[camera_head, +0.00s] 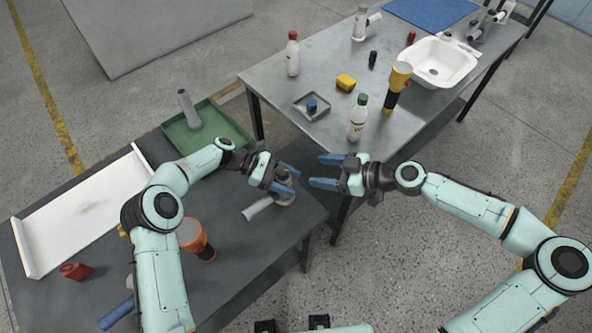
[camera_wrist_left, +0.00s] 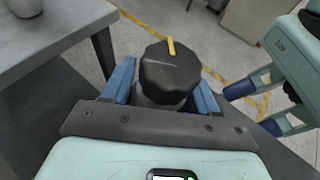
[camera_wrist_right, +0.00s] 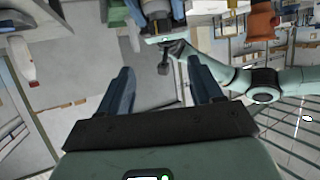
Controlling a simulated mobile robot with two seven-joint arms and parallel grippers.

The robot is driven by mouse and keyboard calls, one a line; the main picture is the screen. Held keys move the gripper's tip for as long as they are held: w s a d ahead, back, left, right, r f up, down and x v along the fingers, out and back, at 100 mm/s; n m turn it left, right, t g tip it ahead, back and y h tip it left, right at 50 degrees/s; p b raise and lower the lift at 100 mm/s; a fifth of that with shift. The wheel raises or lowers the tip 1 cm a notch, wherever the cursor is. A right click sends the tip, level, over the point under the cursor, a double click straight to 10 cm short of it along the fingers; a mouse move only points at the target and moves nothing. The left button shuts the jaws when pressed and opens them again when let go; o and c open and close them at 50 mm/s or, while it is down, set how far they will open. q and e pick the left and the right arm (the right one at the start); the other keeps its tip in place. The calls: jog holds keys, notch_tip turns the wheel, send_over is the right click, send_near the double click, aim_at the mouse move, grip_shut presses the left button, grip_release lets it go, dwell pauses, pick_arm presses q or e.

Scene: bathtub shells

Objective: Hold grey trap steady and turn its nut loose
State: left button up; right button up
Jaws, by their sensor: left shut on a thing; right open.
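The grey trap (camera_head: 257,208) is at the right corner of the near dark table, its pale pipe pointing to the lower left. My left gripper (camera_head: 288,181) is shut on the trap, its blue fingers on either side of the body. In the left wrist view the black ridged nut (camera_wrist_left: 168,75), with a yellow mark on top, sits upright between the fingers (camera_wrist_left: 165,90); it hides most of the trap body. My right gripper (camera_head: 318,171) is open and empty, to the right of the trap and apart from it, with its fingers pointing left.
A green tray (camera_head: 226,120) holds a grey pipe piece (camera_head: 188,110). An orange-and-black flashlight-like thing (camera_head: 192,236) stands near my left arm. A white tray (camera_head: 75,216) lies at left. The far table has a white sink (camera_head: 462,55) and a bottle (camera_head: 357,121) near its edge. A gap separates the tables.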

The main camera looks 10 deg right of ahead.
aim_at(284, 170)
jog(key=w+a+f+g, duration=0.1)
jog(key=a, duration=0.2)
jog(key=w+a+f+n+g, duration=0.1)
jog(key=w+a+f, duration=0.1)
jog(key=a, duration=0.1)
jog(key=w+a+f+n, duration=0.1)
jog(key=a+f, duration=0.1)
jog(key=a, duration=0.1)
jog(key=shift+w+a+f+g+y, duration=0.1)
jog(key=shift+w+g+y, duration=0.3)
jog(key=c, duration=1.1)
